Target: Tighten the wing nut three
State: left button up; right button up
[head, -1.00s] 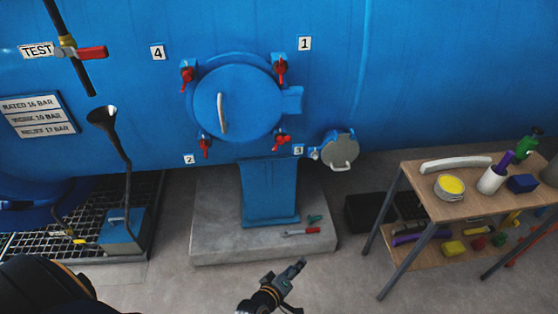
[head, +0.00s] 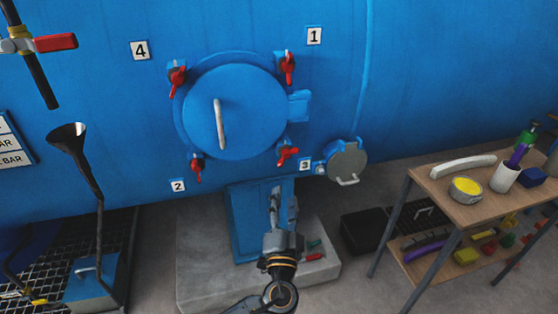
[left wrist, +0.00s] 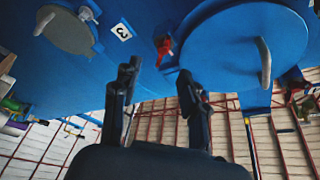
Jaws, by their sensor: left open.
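The red wing nut three (head: 287,155) sits at the lower right of the round blue door (head: 235,112), beside the plate marked 3 (head: 305,165). My left gripper (head: 283,200) is open and empty, below wing nut three and in front of the blue pedestal, with its fingers pointing up. In the left wrist view, wing nut three (left wrist: 163,48) shows beyond and between the two spread fingers (left wrist: 157,78), apart from them. The 3 plate (left wrist: 122,31) is to its left there. My right gripper is not in view.
Other red wing nuts sit by plates 1 (head: 314,35), 2 (head: 178,186) and 4 (head: 140,50). A grey round cover (head: 347,160) with a handle is right of plate 3. A wooden table (head: 455,205) with several objects stands at the right. A red-handled tool lies on the concrete base.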

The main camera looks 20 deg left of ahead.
aim_at(286, 156)
pick_arm(q)
jog(key=shift+y, duration=0.3)
jog(key=p+x, duration=0.1)
jog(key=x, duration=0.3)
jog(key=p+x, duration=0.1)
jog(key=x, duration=0.4)
jog(key=r+p+x, duration=0.1)
jog(key=x, duration=0.3)
jog(key=shift+w, duration=0.2)
grip_shut()
